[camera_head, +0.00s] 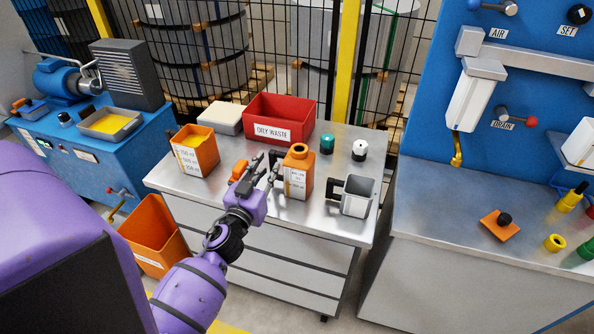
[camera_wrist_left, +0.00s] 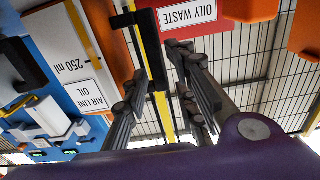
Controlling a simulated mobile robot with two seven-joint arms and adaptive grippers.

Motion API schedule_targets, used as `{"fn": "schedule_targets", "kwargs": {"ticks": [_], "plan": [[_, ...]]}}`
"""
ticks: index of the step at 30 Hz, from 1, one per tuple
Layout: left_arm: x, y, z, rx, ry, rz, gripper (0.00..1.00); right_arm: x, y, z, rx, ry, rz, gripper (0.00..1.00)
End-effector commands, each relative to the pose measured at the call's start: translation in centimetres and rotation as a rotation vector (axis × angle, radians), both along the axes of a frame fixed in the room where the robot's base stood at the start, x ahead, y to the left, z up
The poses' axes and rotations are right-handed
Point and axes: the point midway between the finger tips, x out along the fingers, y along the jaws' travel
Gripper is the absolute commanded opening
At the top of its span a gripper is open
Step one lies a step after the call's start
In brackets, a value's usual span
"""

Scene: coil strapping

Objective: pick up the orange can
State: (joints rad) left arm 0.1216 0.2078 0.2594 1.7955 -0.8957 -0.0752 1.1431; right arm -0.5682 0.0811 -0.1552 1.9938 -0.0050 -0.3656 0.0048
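The orange can (camera_head: 299,168), with a short neck and a white label, stands upright on the steel bench. In the left wrist view the can (camera_wrist_left: 97,25) is at the left, upside down, its label reading "AIR LINE OIL" and "250 ml". My left gripper (camera_head: 265,168) is open just left of the can in the head view. In the left wrist view its fingers (camera_wrist_left: 167,95) are apart, with a black bar between them that looks like the can's handle. I cannot tell whether they touch it. My right gripper is not in view.
On the bench (camera_head: 345,138), a red "OILY WASTE" bin (camera_head: 296,112) stands behind, an open orange container (camera_head: 205,157) to the left, and a grey cup (camera_head: 357,198) to the right. Green (camera_head: 327,144) and white (camera_head: 360,150) small items stand behind the cup. A blue panel rises at right.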

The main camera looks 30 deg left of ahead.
Motion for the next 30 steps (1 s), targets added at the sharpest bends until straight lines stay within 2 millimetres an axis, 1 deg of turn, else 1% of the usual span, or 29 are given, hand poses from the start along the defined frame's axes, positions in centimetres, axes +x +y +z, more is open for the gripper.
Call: {"fn": "schedule_targets", "kwargs": {"ticks": [1,3,7,11,17,21,23,30], "plan": [[0.9,0.0,0.4,0.002,-0.004,-0.001,0.25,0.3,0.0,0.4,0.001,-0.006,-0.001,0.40],[2.1,0.2,0.4,0.003,-0.003,-0.001,0.25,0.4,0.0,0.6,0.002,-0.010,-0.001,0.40],[3.7,0.6,0.2,0.001,-0.001,0.000,0.25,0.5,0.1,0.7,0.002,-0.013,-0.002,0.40],[4.3,0.8,0.0,0.001,0.001,0.001,0.25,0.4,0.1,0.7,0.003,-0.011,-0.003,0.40],[4.2,0.8,0.0,0.001,0.002,0.001,0.25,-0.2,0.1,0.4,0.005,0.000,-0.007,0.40],[4.2,0.8,0.0,0.001,0.002,0.001,0.07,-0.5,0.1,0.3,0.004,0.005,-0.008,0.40],[4.2,0.8,0.0,0.001,0.002,0.001,0.00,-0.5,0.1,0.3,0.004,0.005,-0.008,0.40],[4.2,0.8,0.1,0.000,0.000,0.001,0.00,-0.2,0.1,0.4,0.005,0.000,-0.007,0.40]]}}
